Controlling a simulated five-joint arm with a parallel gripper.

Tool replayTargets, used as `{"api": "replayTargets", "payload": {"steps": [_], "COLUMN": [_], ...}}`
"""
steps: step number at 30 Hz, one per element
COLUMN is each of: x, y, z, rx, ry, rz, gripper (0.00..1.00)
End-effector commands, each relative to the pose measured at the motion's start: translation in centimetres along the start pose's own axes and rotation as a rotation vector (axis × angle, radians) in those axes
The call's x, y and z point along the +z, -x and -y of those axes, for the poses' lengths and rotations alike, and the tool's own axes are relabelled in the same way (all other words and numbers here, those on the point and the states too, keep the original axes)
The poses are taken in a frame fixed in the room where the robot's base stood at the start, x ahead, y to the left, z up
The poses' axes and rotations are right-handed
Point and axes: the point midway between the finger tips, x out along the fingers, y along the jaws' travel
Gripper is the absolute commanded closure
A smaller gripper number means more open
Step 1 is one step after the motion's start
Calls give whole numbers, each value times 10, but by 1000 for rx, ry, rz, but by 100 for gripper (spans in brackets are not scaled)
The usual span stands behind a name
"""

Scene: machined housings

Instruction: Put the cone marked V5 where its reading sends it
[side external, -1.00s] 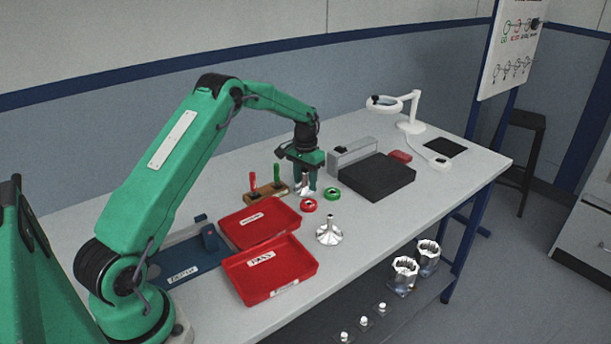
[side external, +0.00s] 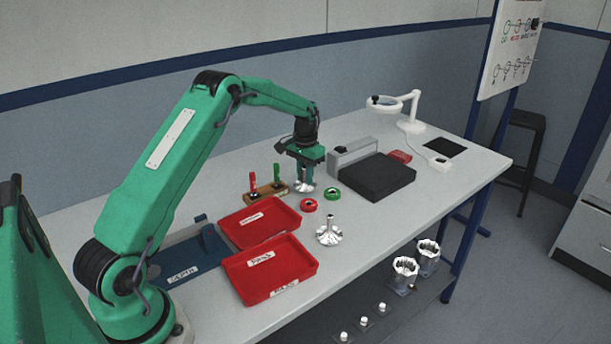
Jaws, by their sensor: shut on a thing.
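A shiny metal cone (side external: 304,187) with a wide flared base is under my gripper (side external: 304,172), beside the small wooden rack. My gripper is shut on its upper part, and the fingers hide its stem. I cannot tell whether its base touches the table. A second, similar metal cone (side external: 329,234) stands upright and free on the table, nearer the camera. No V5 mark is readable on either cone. Two red trays, a rear one (side external: 287,210) and a front one (side external: 307,268), lie left of the free cone. The front tray's label seems to read PASS.
A red ring (side external: 309,205) and a green ring (side external: 332,194) lie near the held cone. The wooden rack (side external: 262,194) holds red and green handled tools. A black block (side external: 378,177), grey device (side external: 352,152), magnifier lamp (side external: 411,125) and blue fixture (side external: 188,262) stand around.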

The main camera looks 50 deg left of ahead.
Motion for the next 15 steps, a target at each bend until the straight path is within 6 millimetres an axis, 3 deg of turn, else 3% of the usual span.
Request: {"api": "replayTargets", "payload": {"steps": [5,15], "x": [-1,19], "y": [27,61], "z": [0,-56], "rx": [-1,0], "ry": [0,-4], "rz": [-5,-3], "gripper": [100,100]}}
